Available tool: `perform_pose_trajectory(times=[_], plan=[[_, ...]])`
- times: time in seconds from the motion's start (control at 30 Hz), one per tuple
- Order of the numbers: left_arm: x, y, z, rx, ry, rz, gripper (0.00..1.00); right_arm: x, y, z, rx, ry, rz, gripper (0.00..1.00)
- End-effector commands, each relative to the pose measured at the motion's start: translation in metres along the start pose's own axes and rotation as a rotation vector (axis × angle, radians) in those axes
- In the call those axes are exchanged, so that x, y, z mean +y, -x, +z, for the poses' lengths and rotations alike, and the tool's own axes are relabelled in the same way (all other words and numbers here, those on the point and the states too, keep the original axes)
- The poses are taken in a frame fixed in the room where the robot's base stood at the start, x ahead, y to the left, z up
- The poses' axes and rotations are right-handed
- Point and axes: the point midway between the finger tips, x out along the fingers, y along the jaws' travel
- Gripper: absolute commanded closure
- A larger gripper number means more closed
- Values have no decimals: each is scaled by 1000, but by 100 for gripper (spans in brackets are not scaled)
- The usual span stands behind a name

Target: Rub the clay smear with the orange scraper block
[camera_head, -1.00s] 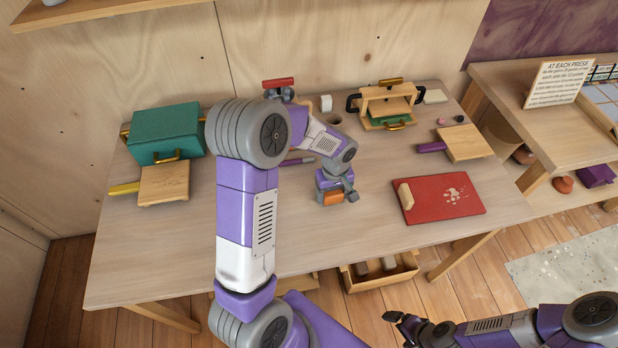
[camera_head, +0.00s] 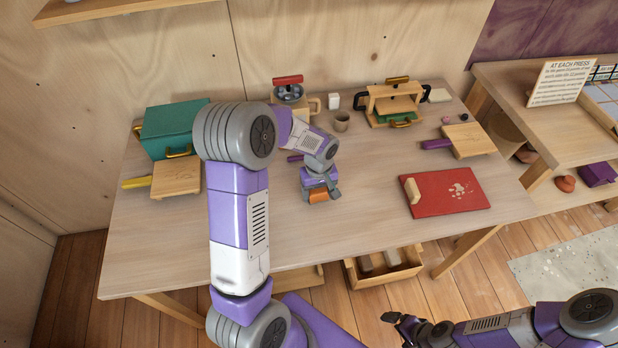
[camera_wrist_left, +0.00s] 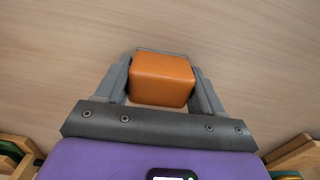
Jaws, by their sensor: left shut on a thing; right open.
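The orange scraper block (camera_head: 319,197) is held in my left gripper (camera_head: 321,192), which is shut on it over the middle of the table. In the left wrist view the block (camera_wrist_left: 162,80) sits between both fingers, with bare wood beyond it. A pale splotchy smear (camera_head: 460,190) lies on the red board (camera_head: 432,205), right of my left gripper and apart from the block. I cannot tell the block's exact height above the table. My right gripper (camera_head: 391,319) is open and empty, low at the front, off the table.
A pale wooden bar (camera_head: 411,190) lies on the red board's left side. A teal box (camera_head: 172,128) and wooden paddle (camera_head: 176,178) are at left. The table between block and board is clear.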

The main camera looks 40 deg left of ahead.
Motion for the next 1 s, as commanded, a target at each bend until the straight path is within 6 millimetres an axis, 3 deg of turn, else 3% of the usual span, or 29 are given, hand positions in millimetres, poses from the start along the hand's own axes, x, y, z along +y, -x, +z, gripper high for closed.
perform_pose_trajectory(times=[0.2,0.3,1.0], plan=[[-5,5,-4,-2,-5,-3,61,-3,9,0,0,0,0,4],[-4,30,-4,1,-6,1,61,-6,16,1,0,0,0,4],[-3,84,-3,0,-9,1,61,-20,54,2,0,0,0,4]])
